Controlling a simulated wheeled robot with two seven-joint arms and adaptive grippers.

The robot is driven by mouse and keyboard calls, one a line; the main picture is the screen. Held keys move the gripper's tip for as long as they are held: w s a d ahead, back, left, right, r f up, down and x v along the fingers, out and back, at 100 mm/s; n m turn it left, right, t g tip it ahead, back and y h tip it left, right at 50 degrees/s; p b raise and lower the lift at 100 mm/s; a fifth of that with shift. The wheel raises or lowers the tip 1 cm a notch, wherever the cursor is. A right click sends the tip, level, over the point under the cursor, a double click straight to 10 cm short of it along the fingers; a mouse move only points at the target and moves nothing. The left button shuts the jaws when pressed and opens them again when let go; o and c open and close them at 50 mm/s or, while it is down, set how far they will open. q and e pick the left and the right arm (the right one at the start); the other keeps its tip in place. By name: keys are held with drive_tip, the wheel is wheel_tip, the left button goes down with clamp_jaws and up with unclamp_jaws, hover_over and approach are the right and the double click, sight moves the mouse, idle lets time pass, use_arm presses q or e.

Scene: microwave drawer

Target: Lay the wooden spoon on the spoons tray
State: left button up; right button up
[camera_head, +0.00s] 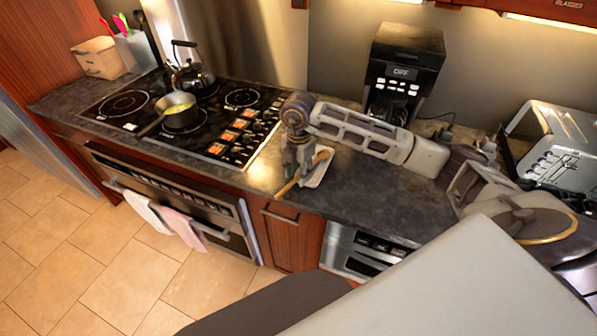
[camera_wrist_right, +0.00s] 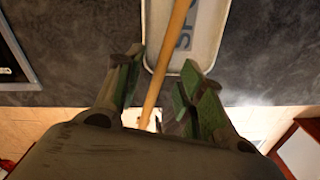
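The wooden spoon (camera_head: 286,188) shows as a thin light-brown stick at the counter's front edge, beside my right gripper (camera_head: 295,170). In the right wrist view, the spoon (camera_wrist_right: 165,68) runs lengthwise over the white spoons tray (camera_wrist_right: 213,45) and back between the fingers of my right gripper (camera_wrist_right: 162,75). The fingers are apart, with gaps on both sides of the handle. Contact between spoon and tray is unclear. The tray (camera_head: 321,172) lies on the dark counter, partly hidden by the gripper. The spoon's far end is out of the wrist view. My left gripper is not in view.
The stove (camera_head: 200,115) with a pot (camera_head: 182,117) and kettle (camera_head: 190,75) is left of the tray. A coffee maker (camera_head: 404,70) and toaster (camera_head: 555,150) stand at the right. The counter (camera_head: 352,205) is clear right of the tray.

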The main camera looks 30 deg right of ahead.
drive_tip(key=o, duration=0.6)
drive_tip(key=shift+c, duration=0.2)
drive_tip(key=shift+r, duration=0.15)
wheel_tip(320, 180, up, 12)
idle(0.7)
drive_tip(key=shift+f, duration=0.2)
